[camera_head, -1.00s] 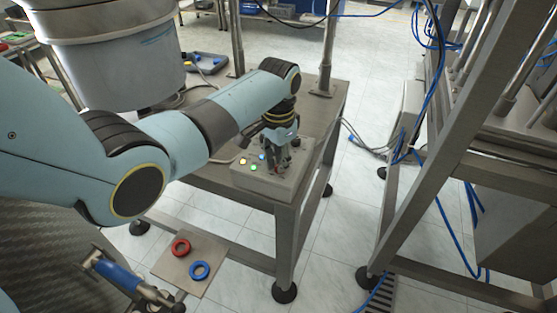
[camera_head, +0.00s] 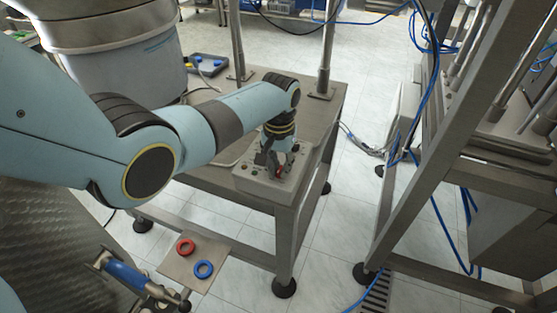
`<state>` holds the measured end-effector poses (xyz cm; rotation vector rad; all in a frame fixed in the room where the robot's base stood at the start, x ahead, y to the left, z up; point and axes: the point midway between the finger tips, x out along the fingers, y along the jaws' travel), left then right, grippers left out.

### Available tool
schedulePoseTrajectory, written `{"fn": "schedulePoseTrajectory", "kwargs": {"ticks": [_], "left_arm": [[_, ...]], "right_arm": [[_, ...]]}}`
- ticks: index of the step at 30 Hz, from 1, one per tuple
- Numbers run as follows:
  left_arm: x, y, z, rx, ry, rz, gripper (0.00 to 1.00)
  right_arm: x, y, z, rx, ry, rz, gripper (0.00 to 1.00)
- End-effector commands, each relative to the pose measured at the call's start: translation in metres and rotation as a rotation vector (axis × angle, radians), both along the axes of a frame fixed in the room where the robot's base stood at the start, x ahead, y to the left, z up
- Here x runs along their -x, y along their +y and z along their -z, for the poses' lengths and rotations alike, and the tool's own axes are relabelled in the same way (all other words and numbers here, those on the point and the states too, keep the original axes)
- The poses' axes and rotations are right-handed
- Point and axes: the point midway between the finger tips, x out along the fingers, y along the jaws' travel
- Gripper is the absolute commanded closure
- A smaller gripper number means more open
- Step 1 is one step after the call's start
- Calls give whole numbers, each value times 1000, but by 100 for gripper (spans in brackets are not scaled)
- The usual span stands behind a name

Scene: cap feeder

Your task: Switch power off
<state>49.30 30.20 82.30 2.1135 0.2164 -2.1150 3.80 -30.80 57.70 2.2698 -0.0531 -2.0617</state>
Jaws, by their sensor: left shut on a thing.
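The control box (camera_head: 252,184) is a grey panel on the near corner of the metal table. My left gripper (camera_head: 278,172) points down onto the right part of the panel and is shut on a red switch (camera_head: 279,171). The fingers hide most of the switch, so its exact position is hard to tell. My right gripper is not in view.
The metal table (camera_head: 312,112) has upright posts behind my arm. A small plate (camera_head: 180,262) with a red ring (camera_head: 186,247) and a blue ring (camera_head: 203,268) sits below left.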

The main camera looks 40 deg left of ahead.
Motion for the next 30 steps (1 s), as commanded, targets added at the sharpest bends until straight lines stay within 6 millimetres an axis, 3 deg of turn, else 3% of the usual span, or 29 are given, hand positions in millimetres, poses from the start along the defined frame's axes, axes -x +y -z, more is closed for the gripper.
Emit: {"fn": "schedulePoseTrajectory", "kwargs": {"ticks": [15, 30], "left_arm": [[-2, -2, -2, 0, -1, -424, 100], [-2, -2, 0, 0, -2, -569, 100]], "right_arm": [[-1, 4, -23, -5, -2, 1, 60], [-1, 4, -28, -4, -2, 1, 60]]}}
